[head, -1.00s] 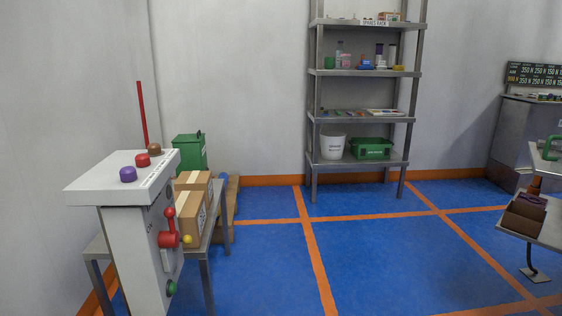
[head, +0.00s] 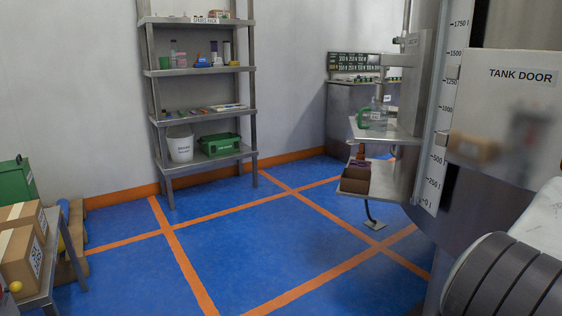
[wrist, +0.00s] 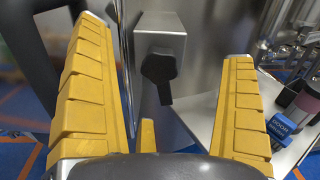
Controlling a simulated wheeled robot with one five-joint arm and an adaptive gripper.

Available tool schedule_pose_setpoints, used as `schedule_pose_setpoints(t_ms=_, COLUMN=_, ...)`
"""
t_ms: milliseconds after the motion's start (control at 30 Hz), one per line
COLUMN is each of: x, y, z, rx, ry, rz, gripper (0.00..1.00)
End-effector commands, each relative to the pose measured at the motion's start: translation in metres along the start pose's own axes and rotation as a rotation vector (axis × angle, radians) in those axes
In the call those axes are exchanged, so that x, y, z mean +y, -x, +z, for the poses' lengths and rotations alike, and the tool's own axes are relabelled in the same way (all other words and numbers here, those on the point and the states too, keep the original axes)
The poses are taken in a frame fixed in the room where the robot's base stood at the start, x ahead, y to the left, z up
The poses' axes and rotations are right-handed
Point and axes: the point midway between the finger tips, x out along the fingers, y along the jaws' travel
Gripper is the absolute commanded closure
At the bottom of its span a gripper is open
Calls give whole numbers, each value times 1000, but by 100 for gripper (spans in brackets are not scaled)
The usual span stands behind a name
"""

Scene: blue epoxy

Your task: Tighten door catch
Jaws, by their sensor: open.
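The tank door (head: 503,72), a reflective panel lettered TANK DOOR, stands at the right of the head view on the big steel tank. In the wrist view a black knob with a downward lever (wrist: 159,68) sits on a small steel box (wrist: 160,27); it looks like the door catch. My gripper (wrist: 163,42) is open, with its yellow padded fingers left and right of the knob. Nothing is between the pads in contact with them; the knob appears beyond them. A small yellow piece (wrist: 147,135) shows low between the fingers. The catch cannot be made out in the head view.
A steel shelf (wrist: 203,113) lies right of the knob, with a blue labelled block (wrist: 283,125) and a dark cylinder (wrist: 306,98). In the head view, side shelves with a bottle (head: 374,117) and brown bin (head: 355,180) adjoin the tank. Blue floor at centre is clear.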

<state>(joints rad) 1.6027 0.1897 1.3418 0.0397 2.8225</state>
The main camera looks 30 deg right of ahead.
Motion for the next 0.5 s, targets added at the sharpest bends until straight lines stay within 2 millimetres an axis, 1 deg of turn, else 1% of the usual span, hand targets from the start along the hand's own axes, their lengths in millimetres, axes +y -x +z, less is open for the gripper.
schedule_pose_setpoints(t_ms=300, x=0, y=0, z=0, rx=0, ry=18, rz=0, gripper=0)
schedule_pose_setpoints(t_ms=500, x=0, y=-4, z=1, rx=0, ry=18, rz=0, gripper=0)
